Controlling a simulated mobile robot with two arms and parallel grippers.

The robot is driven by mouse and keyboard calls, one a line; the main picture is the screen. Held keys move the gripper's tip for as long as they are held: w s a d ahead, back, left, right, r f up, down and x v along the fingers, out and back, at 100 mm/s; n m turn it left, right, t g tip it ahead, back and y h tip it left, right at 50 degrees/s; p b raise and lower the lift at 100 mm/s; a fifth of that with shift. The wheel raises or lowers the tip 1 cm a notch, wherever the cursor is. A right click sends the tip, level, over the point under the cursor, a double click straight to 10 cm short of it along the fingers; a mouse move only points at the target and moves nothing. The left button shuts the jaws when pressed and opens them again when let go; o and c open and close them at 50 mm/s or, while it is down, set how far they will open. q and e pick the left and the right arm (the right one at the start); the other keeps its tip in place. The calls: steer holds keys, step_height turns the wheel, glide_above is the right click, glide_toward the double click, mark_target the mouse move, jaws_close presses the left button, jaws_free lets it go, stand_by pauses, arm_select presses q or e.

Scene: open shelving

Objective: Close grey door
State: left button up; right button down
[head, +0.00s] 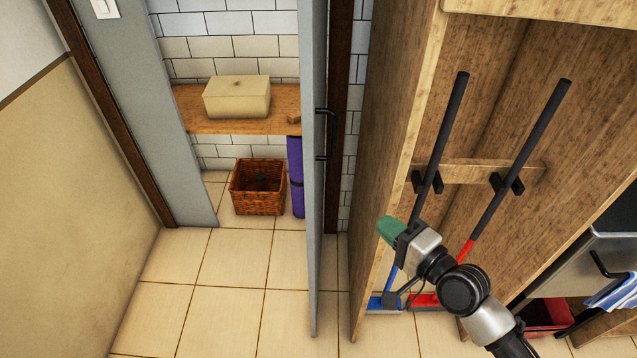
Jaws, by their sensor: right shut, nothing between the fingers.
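The grey door (312,220) stands open, seen nearly edge-on as a tall narrow panel in the middle of the head view. A black bar handle (320,135) sticks out from its right side. My right gripper (388,228) reaches in from the lower right. Its green fingers are shut and empty. It is to the right of the door, lower in the picture than the handle and apart from the door, in front of the wooden cabinet. My left gripper is out of view.
The doorway opens on a wooden shelf (195,122) with a beige box (238,97), a wicker basket (258,190) and a purple roll (296,175). A wooden cabinet (390,130) with hanging brooms stands right. Tiled floor (225,265) left of the door is clear.

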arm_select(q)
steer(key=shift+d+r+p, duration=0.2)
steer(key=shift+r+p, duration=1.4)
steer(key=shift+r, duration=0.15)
arm_select(e)
steer(key=w+a+r, duration=0.1)
steer(key=w+a, duration=0.2)
steer(key=a, duration=0.3)
steer(key=w+a+r+y, duration=0.1)
steer(key=w+a+r, duration=0.1)
steer(key=a, duration=0.3)
steer(key=shift+w+a+r, duration=0.3)
steer(key=shift+w+a, duration=0.1)
steer(key=shift+w, duration=0.25)
